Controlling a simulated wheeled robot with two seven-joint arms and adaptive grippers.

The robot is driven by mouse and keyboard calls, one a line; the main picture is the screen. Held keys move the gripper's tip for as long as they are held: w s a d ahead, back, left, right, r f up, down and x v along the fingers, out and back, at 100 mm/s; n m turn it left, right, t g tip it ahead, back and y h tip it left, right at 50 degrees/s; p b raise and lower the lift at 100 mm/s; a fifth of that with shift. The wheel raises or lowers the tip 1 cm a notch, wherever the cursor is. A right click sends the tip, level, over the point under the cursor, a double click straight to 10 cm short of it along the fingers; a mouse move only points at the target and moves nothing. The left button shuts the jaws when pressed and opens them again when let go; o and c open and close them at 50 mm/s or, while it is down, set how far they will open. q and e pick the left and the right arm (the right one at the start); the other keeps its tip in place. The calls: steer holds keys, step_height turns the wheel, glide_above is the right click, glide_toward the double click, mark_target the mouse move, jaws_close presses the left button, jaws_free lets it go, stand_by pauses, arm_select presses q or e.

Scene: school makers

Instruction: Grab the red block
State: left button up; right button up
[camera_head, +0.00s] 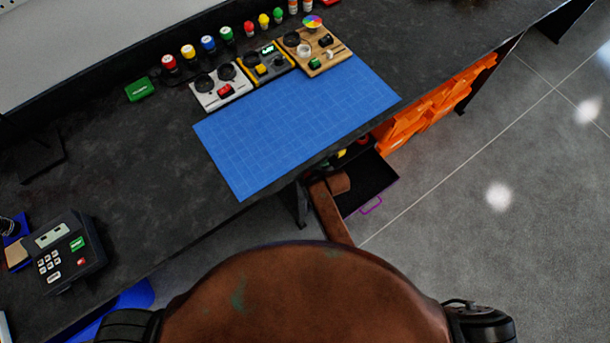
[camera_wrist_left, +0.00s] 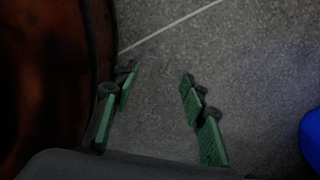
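I cannot make out a clear red block in either view. Small red things show in the head view: a red-topped button (camera_head: 169,62) at the back of the bench, a red switch (camera_head: 225,90) on a white panel, and a small red piece (camera_head: 249,29) farther right. Small coloured items (camera_head: 342,154) are partly hidden under the bench edge, above an open dark drawer (camera_head: 377,186) with a purple handle. My left gripper (camera_wrist_left: 158,75) shows in the left wrist view, its green-padded fingers apart with only floor between them.
A blue gridded mat (camera_head: 297,122) lies empty on the dark bench (camera_head: 150,160). Several coloured buttons and control panels line its back. A keypad device (camera_head: 66,252) stands at the left. Orange bins (camera_head: 435,98) sit under the bench. Open grey floor (camera_head: 500,250) lies at the right.

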mark_target(306, 175)
steer(key=b+x, duration=0.1)
steer(key=x, duration=0.2)
steer(key=shift+f, duration=0.1)
steer(key=shift+w+a+f, duration=0.1)
steer(key=shift+w+f, duration=0.05)
steer(key=shift+f, duration=0.1)
arm_select(q)
steer(key=w, duration=0.3)
steer(key=w+r, duration=0.1)
steer(key=shift+w+d, duration=0.25)
steer(key=shift+w, duration=0.05)
arm_select(e)
steer(key=c, duration=1.1)
